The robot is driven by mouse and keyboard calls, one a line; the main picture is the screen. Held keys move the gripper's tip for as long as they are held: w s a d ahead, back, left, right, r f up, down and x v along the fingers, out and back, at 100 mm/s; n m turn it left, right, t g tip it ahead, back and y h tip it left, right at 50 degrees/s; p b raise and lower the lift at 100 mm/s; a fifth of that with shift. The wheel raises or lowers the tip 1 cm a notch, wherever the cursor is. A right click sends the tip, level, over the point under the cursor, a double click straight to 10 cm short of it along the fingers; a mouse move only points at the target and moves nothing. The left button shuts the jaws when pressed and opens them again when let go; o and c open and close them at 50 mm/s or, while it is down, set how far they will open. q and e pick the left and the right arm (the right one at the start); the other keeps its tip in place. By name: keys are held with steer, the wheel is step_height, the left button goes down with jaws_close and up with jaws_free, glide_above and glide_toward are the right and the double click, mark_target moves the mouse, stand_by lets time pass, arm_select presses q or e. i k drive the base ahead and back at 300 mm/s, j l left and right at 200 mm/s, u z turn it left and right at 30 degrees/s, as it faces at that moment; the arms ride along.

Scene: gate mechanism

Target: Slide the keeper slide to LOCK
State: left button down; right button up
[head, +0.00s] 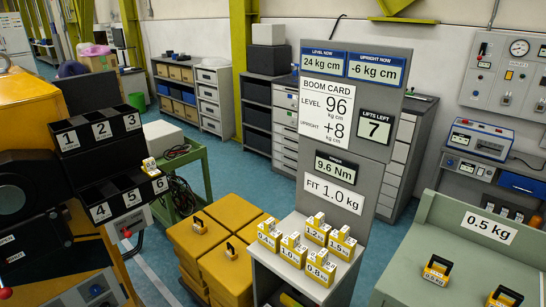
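The keeper slide and its LOCK mark cannot be made out for certain. At the left is a yellow machine (25,105) with a dark round part. Below the rack is a small grey plate (128,222) with a red knob (127,234). Its lettering is too small to read. Another red knob (5,293) shows at the lower left edge. Neither of my grippers is in view.
A grey stand (300,285) holds several labelled yellow weights beneath a sign board (355,125) reading "FIT 1.0 kg" and "LIFTS LEFT 7". Yellow blocks (225,270) stand left of it. A green bench (470,260) marked 0.5 kg is at right. Blue floor shows between.

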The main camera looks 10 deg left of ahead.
mark_target(128, 234)
steer(key=u, duration=1.25)
